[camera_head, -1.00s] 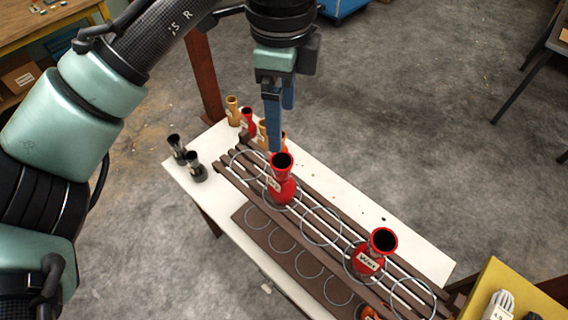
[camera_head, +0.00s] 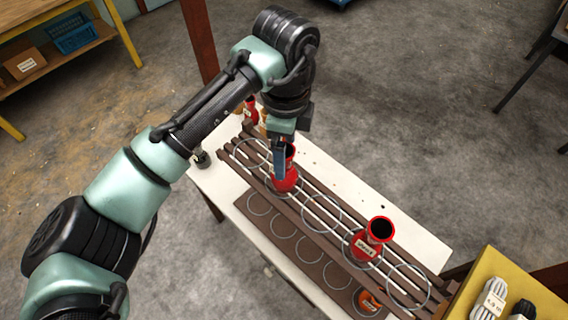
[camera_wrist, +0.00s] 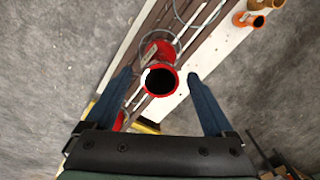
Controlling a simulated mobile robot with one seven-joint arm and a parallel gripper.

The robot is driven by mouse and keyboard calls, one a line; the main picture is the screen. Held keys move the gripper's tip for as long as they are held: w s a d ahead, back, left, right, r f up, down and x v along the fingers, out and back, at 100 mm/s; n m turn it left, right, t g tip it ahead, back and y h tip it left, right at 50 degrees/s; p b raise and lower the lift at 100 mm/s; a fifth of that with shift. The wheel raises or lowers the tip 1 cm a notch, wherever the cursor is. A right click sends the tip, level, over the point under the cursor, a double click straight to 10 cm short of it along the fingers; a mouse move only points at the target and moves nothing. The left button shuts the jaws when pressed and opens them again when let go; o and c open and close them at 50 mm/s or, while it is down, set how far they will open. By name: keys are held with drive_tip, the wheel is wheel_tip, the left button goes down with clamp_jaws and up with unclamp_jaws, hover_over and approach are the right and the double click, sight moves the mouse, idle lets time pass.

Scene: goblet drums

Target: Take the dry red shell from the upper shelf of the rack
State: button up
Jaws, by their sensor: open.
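A red goblet-shaped shell (camera_head: 287,180) with a dark open mouth stands upright in a ring of the upper shelf of the rack (camera_head: 322,222). Its label is hidden now in the head view. My gripper (camera_head: 280,174) is open and points down at this shell, partly covering it. In the wrist view, the shell (camera_wrist: 160,92) shows between the two blue fingers of my gripper (camera_wrist: 159,76), with gaps on both sides. A second red shell (camera_head: 366,245) stands on the upper shelf nearer the right end; its label looked like "Wet" earlier.
An orange shell (camera_head: 368,301) sits on the lower shelf. Small dark (camera_head: 200,157) and red (camera_head: 250,108) shells stand at the white table's far end. A yellow surface (camera_head: 505,292) with coiled rope is at lower right. Several upper rings are empty.

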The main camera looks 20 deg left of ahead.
drive_tip(key=shift+f, duration=0.15)
clamp_jaws()
idle(0.4)
